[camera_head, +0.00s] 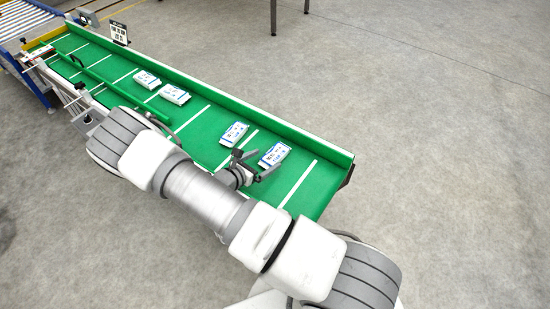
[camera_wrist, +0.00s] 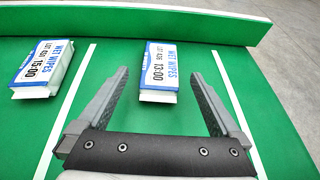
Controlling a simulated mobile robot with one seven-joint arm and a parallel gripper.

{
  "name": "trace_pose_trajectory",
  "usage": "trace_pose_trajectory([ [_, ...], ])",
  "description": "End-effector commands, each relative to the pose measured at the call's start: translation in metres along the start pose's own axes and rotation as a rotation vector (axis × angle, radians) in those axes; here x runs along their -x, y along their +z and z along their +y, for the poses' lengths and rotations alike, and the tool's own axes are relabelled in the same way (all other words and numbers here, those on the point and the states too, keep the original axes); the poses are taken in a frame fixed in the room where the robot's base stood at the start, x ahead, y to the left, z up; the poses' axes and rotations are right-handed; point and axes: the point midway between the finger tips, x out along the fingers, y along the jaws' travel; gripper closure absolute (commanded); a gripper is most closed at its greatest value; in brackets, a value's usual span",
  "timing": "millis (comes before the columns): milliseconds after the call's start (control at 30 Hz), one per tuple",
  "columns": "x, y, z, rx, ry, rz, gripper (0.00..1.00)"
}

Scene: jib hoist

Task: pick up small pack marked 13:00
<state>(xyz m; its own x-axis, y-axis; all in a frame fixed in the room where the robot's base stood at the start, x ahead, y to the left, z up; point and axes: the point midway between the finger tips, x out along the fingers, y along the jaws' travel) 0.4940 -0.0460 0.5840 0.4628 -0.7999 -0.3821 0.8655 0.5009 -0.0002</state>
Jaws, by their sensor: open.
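The small pack marked 13:00 (camera_wrist: 161,66) is a white and blue wet wipes pack. It lies flat on the green belt, ahead of my gripper, in the upper middle of the wrist view. In the head view it is the rightmost pack (camera_head: 274,155). My gripper (camera_wrist: 160,73) is open and empty, with one finger to each side of the pack's near part. I see no contact. In the head view my gripper (camera_head: 258,161) is over the belt, just left of and below this pack.
A similar pack marked 15:00 (camera_wrist: 42,69) lies to the left. Two more packs (camera_head: 147,80) (camera_head: 174,94) lie farther up the belt (camera_head: 205,118). A raised green wall (camera_wrist: 130,21) runs behind the packs.

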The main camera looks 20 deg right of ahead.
Motion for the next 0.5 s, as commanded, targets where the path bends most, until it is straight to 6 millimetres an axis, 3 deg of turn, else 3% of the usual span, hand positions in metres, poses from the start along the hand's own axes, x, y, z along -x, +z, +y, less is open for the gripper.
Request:
trace_pose_trajectory([
  [500,-0.063,-0.001,0.0,0.0,0.0,0.001,0.0],
])
